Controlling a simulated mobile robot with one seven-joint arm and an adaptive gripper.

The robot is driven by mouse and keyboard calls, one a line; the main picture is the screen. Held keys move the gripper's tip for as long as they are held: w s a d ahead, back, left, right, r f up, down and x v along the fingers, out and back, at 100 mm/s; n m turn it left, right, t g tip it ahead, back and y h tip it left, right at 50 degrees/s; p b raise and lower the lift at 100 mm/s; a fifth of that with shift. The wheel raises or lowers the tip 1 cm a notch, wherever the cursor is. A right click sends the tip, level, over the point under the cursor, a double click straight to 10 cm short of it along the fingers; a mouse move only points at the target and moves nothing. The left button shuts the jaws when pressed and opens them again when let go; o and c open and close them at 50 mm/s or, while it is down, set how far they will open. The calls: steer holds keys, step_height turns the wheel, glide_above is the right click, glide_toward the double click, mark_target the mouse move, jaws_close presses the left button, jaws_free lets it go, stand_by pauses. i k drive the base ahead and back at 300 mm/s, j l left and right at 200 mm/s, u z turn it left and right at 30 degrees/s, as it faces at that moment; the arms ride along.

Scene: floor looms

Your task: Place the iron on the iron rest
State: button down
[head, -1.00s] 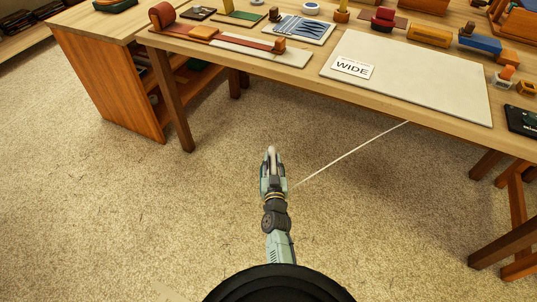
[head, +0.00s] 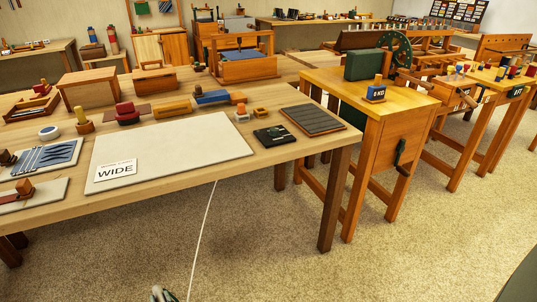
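My gripper (head: 161,294) shows only as a small grey-green tip at the bottom edge of the head view. Its fingers and anything between them are mostly cut off. A thin white cord (head: 202,235) runs from the table's front edge down past the right of my gripper and out of the picture. I cannot make out the iron for sure; it may be at my gripper, below the frame. A dark slatted pad with a wooden rim (head: 312,120), perhaps the iron rest, lies flat near the table's right end.
A pale board (head: 190,150) with a WIDE card (head: 115,171) covers the table's front middle. A black packet (head: 274,135) lies between board and slatted pad. A bench with a 2 KG weight (head: 375,93) stands to the right. The carpet (head: 250,260) before the table is clear.

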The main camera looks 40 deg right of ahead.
mark_target(311, 116)
steer(key=z, duration=2.35)
steer(key=i+l+z, duration=0.1)
steer(key=i+z, duration=0.15)
steer(key=i, duration=0.35)
